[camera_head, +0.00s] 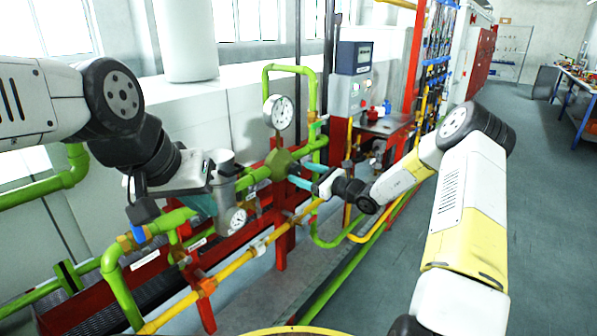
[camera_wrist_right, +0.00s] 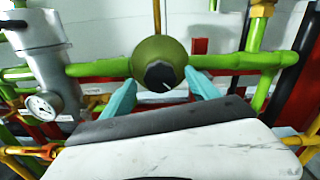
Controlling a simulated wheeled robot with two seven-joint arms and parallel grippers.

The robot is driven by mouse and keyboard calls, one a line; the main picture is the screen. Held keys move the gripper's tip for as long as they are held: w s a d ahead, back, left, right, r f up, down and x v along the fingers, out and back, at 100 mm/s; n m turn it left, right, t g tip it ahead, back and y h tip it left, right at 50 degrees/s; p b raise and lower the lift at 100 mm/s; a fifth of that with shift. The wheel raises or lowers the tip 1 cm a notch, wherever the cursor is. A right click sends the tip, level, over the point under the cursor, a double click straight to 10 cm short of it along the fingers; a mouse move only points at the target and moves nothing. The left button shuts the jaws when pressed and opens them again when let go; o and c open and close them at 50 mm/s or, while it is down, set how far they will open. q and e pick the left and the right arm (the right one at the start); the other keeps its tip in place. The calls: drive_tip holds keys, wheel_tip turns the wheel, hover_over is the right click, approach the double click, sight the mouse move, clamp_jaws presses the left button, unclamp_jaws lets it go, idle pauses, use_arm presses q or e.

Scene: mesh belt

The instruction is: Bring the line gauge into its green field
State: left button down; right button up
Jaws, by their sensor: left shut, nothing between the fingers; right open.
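The line gauge (camera_head: 278,112) is a round white dial on a stem above the green pipe; its needle and any green field are too small to read. Below it sits a round olive-green valve body (camera_head: 279,163). In the right wrist view this valve body (camera_wrist_right: 160,58) carries a black knob (camera_wrist_right: 160,75) with a white mark. My right gripper (camera_head: 295,174) is open, its teal fingers either side of the knob in the right wrist view (camera_wrist_right: 160,82); contact cannot be told. My left gripper (camera_head: 205,204) is shut and empty beside the grey cylinder (camera_head: 224,182), its tips partly hidden.
A second small gauge (camera_head: 235,220) sits low on the grey cylinder. Green pipes (camera_head: 120,285), a yellow pipe (camera_head: 240,262) and red frame posts (camera_head: 281,240) crowd the area around both grippers. A grey control box (camera_head: 352,92) stands behind. Open floor (camera_head: 545,210) lies to the right.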

drive_tip(key=shift+x, duration=0.8)
drive_tip(key=c, duration=1.4)
drive_tip(key=shift+m, duration=0.4)
drive_tip(key=shift+m, duration=2.5)
drive_tip(key=o, duration=1.4)
